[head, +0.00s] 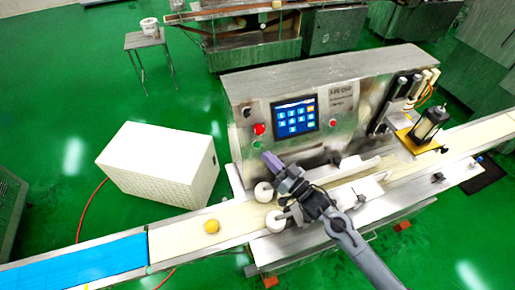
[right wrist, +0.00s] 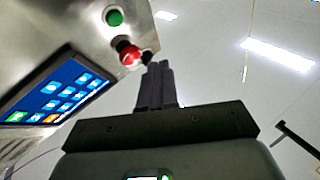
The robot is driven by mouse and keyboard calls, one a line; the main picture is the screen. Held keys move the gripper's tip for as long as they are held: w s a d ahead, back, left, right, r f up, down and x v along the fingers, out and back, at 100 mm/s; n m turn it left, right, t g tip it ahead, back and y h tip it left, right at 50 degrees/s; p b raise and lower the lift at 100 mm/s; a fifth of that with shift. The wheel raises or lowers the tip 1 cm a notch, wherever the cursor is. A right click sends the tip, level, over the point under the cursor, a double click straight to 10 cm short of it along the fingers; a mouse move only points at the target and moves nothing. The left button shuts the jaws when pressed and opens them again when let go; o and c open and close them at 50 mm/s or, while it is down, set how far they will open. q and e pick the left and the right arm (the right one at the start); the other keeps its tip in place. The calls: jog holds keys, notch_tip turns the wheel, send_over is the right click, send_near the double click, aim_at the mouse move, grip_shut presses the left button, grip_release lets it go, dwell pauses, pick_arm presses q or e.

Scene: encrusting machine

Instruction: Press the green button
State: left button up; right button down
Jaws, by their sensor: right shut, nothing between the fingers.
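The green button (head: 256,144) is on the front panel of the metal machine, just below the red button (head: 259,129) and left of the blue touch screen (head: 294,116). In the right wrist view the green button (right wrist: 114,17) is near the top, with the red button (right wrist: 129,53) between it and my fingertips in the picture. My right gripper (head: 267,157) is shut and empty, its tip in front of the panel a little below and right of the green button. Its closed fingers also show in the right wrist view (right wrist: 156,82). Contact is not visible. My left gripper is out of view.
A conveyor belt (head: 178,240) runs below the panel, with a yellow dough ball (head: 211,226) on it. White rollers (head: 263,191) stand below my gripper. A white box (head: 160,168) is on the green floor at left. A black knob (head: 247,112) sits above the red button.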

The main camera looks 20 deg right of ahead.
aim_at(257, 145)
jog(key=w+f+b, duration=0.2)
jog(key=w+b, duration=0.2)
jog(key=w, duration=0.1)
jog(key=shift+w+f+b, duration=0.3)
jog(key=shift+f+b, duration=0.05)
jog(key=shift+f, duration=0.05)
dwell(0.4)
dwell(0.7)
dwell(0.8)
jog(key=shift+w+f, duration=0.1)
jog(key=shift+w+f, duration=0.1)
jog(key=shift+w, duration=0.2)
